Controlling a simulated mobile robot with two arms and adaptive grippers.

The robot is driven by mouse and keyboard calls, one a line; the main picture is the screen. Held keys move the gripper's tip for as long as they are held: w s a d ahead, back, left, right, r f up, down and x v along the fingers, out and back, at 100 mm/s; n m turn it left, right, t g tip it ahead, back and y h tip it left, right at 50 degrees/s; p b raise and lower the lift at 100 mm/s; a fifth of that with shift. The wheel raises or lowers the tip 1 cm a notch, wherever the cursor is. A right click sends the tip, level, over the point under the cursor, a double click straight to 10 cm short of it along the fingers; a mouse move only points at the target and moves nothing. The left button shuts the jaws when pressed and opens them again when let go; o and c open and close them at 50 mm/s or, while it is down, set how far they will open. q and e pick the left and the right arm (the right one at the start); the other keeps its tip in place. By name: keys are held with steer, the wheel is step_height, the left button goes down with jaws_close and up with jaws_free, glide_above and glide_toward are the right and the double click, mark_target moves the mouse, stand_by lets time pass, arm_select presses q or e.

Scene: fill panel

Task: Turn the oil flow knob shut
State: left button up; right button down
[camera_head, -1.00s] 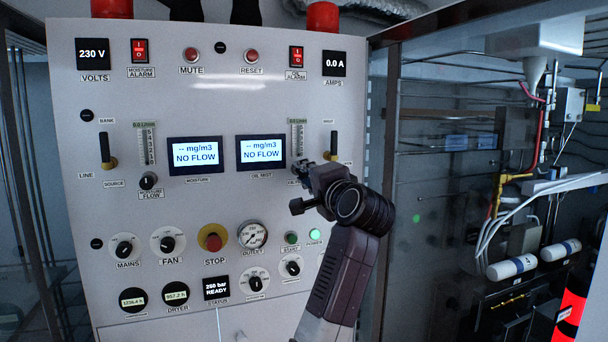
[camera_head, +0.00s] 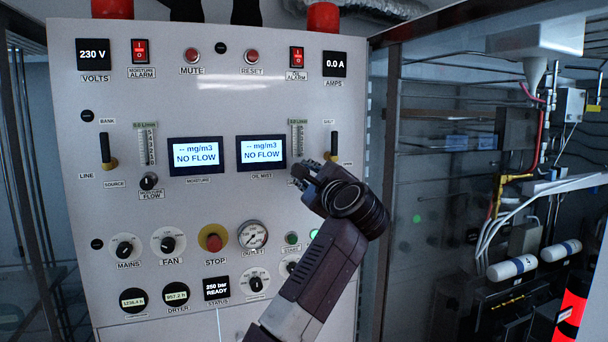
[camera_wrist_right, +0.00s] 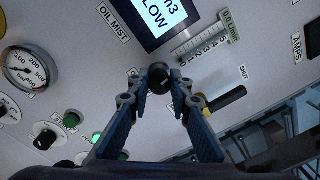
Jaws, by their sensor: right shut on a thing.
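The oil flow knob (camera_wrist_right: 159,78) is a small dark round knob below the oil mist flow gauge (camera_wrist_right: 202,42). In the right wrist view it sits between the fingertips of my right gripper (camera_wrist_right: 158,84), which is shut on it. In the head view my right gripper (camera_head: 306,174) is at the panel under the oil gauge (camera_head: 298,138) and hides the knob. The "OIL MIST" display (camera_head: 261,152) reads "NO FLOW". My left gripper is out of view.
The black-and-yellow shut lever (camera_head: 334,146) stands close to the right of my gripper. The moisture flow knob (camera_head: 149,181) is farther left on the panel (camera_head: 220,110). Gauges, knobs and a red stop button (camera_head: 214,239) lie lower down.

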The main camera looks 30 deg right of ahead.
steer(key=shift+f+m, duration=0.1)
steer(key=shift+m, duration=0.6)
steer(key=shift+f, duration=0.1)
steer(key=c, duration=1.7)
jaws_free()
steer(key=shift+s+d, duration=0.1)
steer(key=shift+c, duration=0.2)
steer(key=shift+r, duration=0.25)
step_height(320, 180, up, 10)
steer(key=shift+f, duration=0.15)
